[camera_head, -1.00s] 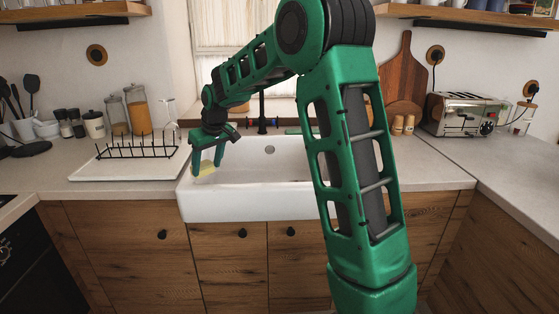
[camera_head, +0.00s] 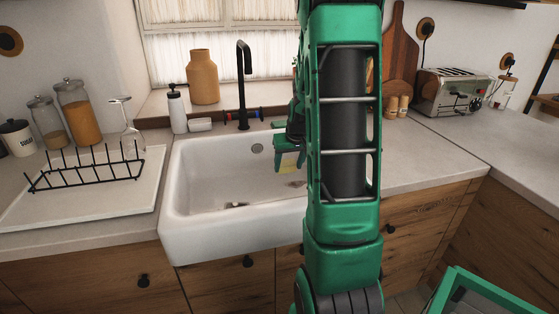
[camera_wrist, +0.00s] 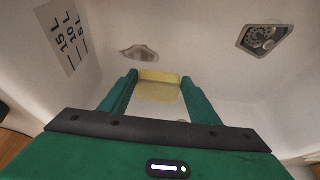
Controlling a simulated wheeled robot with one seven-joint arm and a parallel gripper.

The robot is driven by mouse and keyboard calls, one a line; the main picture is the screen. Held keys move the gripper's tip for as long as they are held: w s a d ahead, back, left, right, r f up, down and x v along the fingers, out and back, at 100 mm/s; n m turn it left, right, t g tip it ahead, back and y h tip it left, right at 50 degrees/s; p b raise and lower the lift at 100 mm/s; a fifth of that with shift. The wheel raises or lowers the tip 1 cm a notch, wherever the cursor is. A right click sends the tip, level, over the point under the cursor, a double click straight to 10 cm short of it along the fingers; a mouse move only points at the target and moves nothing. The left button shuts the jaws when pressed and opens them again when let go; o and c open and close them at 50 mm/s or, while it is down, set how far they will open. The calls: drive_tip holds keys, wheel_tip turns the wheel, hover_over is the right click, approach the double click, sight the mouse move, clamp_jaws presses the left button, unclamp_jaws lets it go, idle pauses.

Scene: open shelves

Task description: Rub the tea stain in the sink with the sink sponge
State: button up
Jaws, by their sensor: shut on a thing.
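My gripper (camera_head: 290,148) is inside the white sink (camera_head: 180,205), toward its right side and partly hidden behind my arm. It is shut on the yellow sponge (camera_head: 286,163). In the wrist view the sponge (camera_wrist: 158,90) sits between the two green fingertips (camera_wrist: 159,78). A brownish patch (camera_wrist: 138,53), which looks like the stain, lies beyond the sponge, slightly left and apart from it. In the head view a brown mark (camera_head: 296,184) shows below the sponge and a darker spot (camera_head: 237,205) near the front of the basin. I cannot tell whether the sponge touches the basin.
A black faucet (camera_head: 242,85), soap bottle (camera_head: 177,108) and orange vase (camera_head: 202,77) stand behind.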

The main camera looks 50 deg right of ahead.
drive_tip(key=shift+f, duration=0.4)
drive_tip(key=shift+d+f, duration=0.1)
drive_tip(key=shift+f, duration=2.55)
drive_tip(key=shift+f, duration=0.9)
drive_tip(key=shift+d, duration=0.1)
